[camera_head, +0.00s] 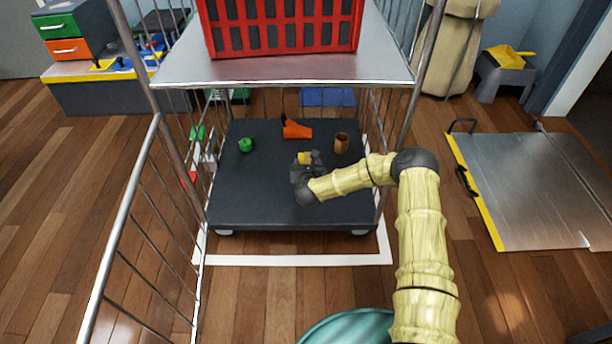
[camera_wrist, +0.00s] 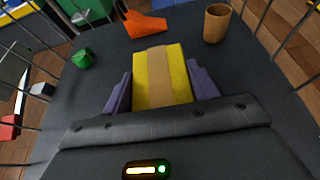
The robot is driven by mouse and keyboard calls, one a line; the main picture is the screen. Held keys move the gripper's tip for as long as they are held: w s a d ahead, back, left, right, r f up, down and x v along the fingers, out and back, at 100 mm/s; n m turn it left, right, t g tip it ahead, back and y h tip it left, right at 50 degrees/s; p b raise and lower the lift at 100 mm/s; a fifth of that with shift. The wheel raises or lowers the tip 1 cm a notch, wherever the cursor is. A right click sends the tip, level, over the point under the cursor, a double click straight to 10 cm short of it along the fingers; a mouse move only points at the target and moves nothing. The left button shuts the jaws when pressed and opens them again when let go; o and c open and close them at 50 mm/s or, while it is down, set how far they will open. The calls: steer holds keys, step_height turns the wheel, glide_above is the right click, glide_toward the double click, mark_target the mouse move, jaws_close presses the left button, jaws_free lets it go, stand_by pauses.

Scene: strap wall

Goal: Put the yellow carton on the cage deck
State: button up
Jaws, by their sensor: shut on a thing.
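The yellow carton (camera_wrist: 174,75), with a tan band down its middle, is between the two purple fingers of my gripper (camera_wrist: 161,90) in the wrist view. My gripper is shut on it. In the head view the carton (camera_head: 304,158) shows as a small yellow patch at my gripper (camera_head: 308,160), over the dark cage deck (camera_head: 250,190). The deck is the low floor of a wire-sided cage cart. I cannot tell whether the carton touches the deck.
On the deck stand a green object (camera_head: 246,145), an orange wedge-like object (camera_head: 296,130) and a brown cup (camera_head: 341,143). A silver shelf (camera_head: 280,70) with a red crate (camera_head: 282,28) is above. An open barred gate (camera_head: 125,230) is at left. The deck's front left is clear.

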steer(key=shift+w+d, duration=0.1)
step_height(320, 180, down, 4)
steer(key=shift+b, duration=1.15)
steer(key=shift+r, duration=0.1)
steer(key=shift+w, duration=0.1)
steer(key=o, duration=1.3)
